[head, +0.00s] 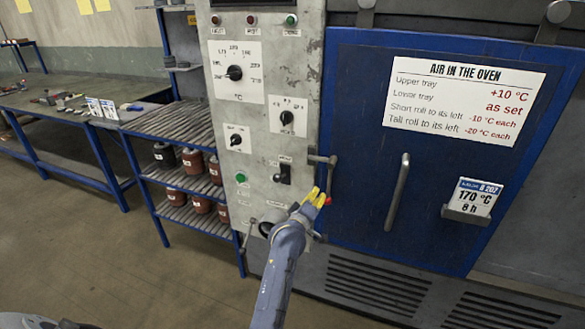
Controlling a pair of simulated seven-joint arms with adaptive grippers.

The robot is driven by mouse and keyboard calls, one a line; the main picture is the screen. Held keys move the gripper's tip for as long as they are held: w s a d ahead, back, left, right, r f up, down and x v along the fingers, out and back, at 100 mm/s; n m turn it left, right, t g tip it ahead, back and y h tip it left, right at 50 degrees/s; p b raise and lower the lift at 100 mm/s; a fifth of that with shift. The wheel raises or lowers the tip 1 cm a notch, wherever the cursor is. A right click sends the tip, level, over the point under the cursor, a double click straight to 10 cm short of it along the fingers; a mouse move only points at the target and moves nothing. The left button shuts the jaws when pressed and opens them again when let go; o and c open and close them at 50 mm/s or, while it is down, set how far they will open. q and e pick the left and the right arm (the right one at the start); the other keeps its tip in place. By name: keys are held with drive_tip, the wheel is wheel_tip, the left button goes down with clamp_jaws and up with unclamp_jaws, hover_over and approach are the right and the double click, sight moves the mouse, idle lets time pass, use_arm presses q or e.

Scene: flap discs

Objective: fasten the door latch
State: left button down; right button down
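The blue oven door (365,120) fills the right half of the head view and looks closed. The metal door latch (322,160) sits at the door's left edge, beside the grey control panel. Its short crossbar lies level, and a thin arm runs down from its right end. My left gripper (316,197), with yellow fingertips, is just below the latch, close to the low end of that arm. I cannot tell whether it touches the latch or how far its fingers are apart. My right gripper is not in view.
The control panel (270,190) with knobs and switches is left of the door. The door handle (397,192) and a card holder (466,215) stick out on the right. A blue shelf rack (185,125) with several cans and a workbench (60,105) stand further left.

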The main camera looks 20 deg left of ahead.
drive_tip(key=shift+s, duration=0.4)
